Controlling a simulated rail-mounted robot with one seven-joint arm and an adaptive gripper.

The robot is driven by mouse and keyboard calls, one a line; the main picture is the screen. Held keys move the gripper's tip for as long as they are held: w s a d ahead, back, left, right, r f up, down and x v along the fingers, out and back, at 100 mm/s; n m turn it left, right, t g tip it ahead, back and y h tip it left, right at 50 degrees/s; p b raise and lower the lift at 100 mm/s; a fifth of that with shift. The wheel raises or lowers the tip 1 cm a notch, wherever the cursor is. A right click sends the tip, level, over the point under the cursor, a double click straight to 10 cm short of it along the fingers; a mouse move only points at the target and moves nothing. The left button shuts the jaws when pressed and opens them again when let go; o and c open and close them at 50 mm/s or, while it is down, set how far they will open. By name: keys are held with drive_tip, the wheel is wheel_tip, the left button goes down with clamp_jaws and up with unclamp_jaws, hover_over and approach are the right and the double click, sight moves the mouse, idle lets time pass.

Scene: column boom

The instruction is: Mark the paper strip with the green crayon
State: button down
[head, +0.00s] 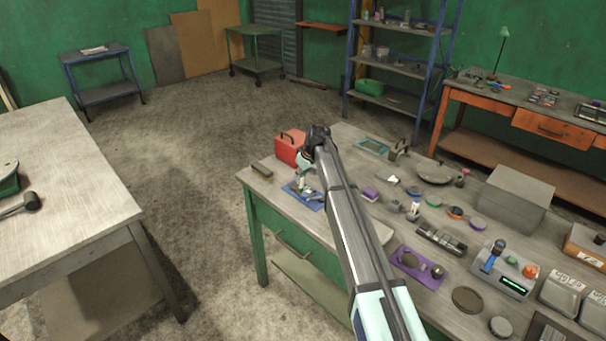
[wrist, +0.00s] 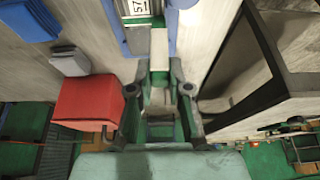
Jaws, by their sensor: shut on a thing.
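My gripper (wrist: 159,80) points down over the blue mat (head: 314,206) near the table's far left corner. It is shut on a pale, narrow block (wrist: 158,45). A green patch shows just past the block, and I cannot tell whether it is the green crayon's. A white printed piece (wrist: 135,8) lies beyond the fingertips, with blue on both sides. I cannot tell whether it is the paper strip. In the head view my gripper (head: 306,172) is small and hides part of the mat, so contact there is unclear.
A red box (head: 289,147) with a handle stands close beside my gripper. A brown block (head: 262,172) lies near the table's left edge. Purple, grey and green small items crowd the table to the right, with a purple tray (head: 405,260) nearer.

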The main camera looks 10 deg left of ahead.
drive_tip(key=w+d, duration=0.2)
drive_tip(key=w, duration=0.1)
drive_tip(key=shift+d, duration=0.15)
drive_tip(key=shift+w+d+r, duration=0.1)
drive_tip(key=shift+w+d, duration=0.05)
drive_tip(key=shift+d, duration=0.05)
wheel_tip(320, 180, up, 8)
drive_tip(key=p, duration=0.1)
drive_tip(key=shift+p, duration=0.35)
